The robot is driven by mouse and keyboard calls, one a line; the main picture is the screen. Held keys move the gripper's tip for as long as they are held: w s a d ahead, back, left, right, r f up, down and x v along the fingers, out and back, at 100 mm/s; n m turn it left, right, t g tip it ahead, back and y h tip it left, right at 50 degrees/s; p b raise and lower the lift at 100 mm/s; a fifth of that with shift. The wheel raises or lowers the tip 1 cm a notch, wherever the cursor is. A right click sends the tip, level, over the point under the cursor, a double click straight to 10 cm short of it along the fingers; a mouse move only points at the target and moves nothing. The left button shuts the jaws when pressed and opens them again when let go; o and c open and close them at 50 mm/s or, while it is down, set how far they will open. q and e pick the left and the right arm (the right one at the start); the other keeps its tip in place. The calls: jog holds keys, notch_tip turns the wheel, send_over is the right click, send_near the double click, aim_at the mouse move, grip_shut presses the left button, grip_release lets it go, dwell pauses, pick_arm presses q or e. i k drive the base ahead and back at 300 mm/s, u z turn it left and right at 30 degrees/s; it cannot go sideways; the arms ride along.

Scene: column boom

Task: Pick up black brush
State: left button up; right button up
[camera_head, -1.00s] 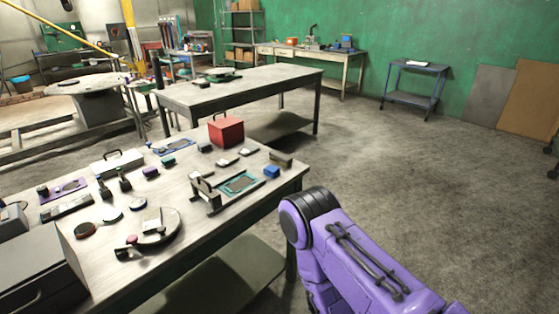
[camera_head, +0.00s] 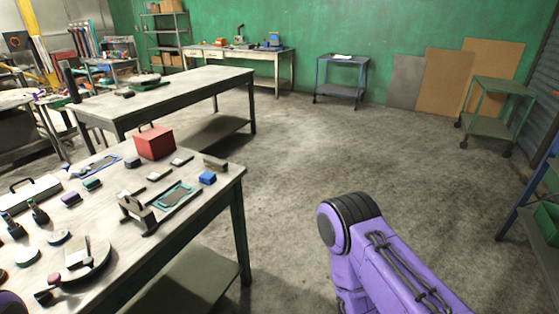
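I cannot single out a black brush for sure. Several small dark items lie on the near workbench (camera_head: 205,198), among them dark upright tools (camera_head: 38,213) at its left and a dark oblong block (camera_head: 215,163) near its far right corner. They are too small to name. My purple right arm shows at the lower right, over the floor beside the bench, but its gripper is not visible. A sliver of purple at the bottom left corner looks like my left arm. My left gripper is out of view.
The near bench also holds a red box (camera_head: 155,143), a blue block (camera_head: 207,178) and a round dark-rimmed plate (camera_head: 88,268). A second bench (camera_head: 150,92) stands behind it. Open concrete floor (camera_head: 330,150) lies to the right. A green cart (camera_head: 490,125) stands at the far right.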

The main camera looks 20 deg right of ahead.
aim_at(212, 162)
jog(key=z, duration=1.35)
jog(key=i, duration=3.4)
jog(key=u, duration=2.3)
